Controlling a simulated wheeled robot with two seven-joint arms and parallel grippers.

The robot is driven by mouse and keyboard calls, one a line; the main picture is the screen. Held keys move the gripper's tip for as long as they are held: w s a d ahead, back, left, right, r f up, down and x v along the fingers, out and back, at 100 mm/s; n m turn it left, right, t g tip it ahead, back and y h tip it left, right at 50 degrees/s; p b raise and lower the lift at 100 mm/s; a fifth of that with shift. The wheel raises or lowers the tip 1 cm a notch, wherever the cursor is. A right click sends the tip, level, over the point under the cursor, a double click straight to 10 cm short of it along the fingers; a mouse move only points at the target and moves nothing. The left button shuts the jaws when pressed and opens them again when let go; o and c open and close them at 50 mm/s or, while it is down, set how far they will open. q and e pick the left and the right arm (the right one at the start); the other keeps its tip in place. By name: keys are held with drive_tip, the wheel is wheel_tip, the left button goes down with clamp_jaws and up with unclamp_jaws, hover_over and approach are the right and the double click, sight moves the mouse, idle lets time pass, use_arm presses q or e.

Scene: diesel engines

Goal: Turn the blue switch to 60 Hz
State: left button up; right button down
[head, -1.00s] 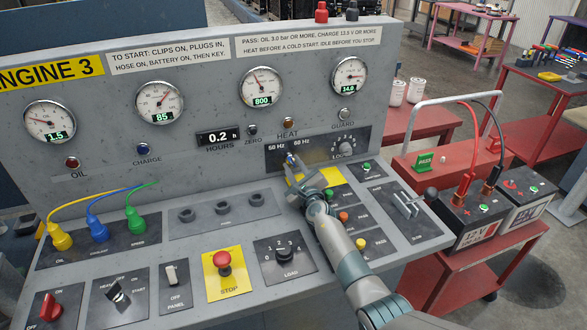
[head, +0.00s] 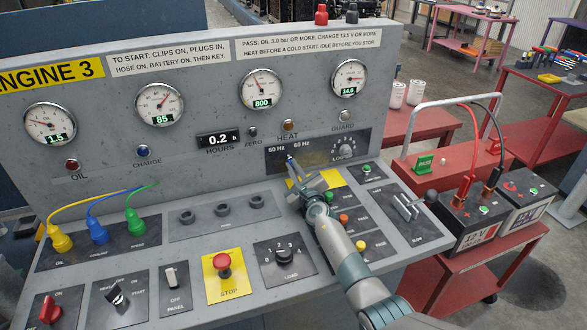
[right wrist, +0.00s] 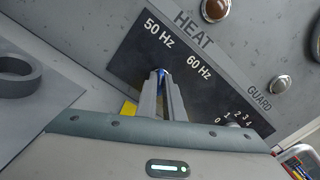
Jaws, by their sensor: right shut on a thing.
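The blue switch (right wrist: 161,72) shows as a small blue piece between the fingertips of my right gripper (right wrist: 163,82) in the right wrist view. It sits on a dark plate (right wrist: 130,55) marked 50 Hz on the left and 60 Hz on the right. The fingers are shut on it and hide most of it, so I cannot tell which mark it points to. In the head view the switch (head: 289,158) is a tiny blue spot at the tip of my right gripper (head: 291,164). My left gripper is out of view.
Below, the sloping desk carries buttons, a red STOP knob (head: 223,261) and coloured plugs (head: 98,233). A red cart (head: 470,262) with batteries stands at the right.

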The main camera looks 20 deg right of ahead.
drive_tip(key=m, duration=0.6)
drive_tip(key=shift+d, duration=0.15)
drive_tip(key=m, duration=0.7)
drive_tip(key=shift+d+f+b, duration=0.1)
drive_tip(key=shift+b, duration=0.25)
drive_tip(key=c, duration=1.9)
unclamp_jaws()
drive_tip(key=shift+o, duration=0.2)
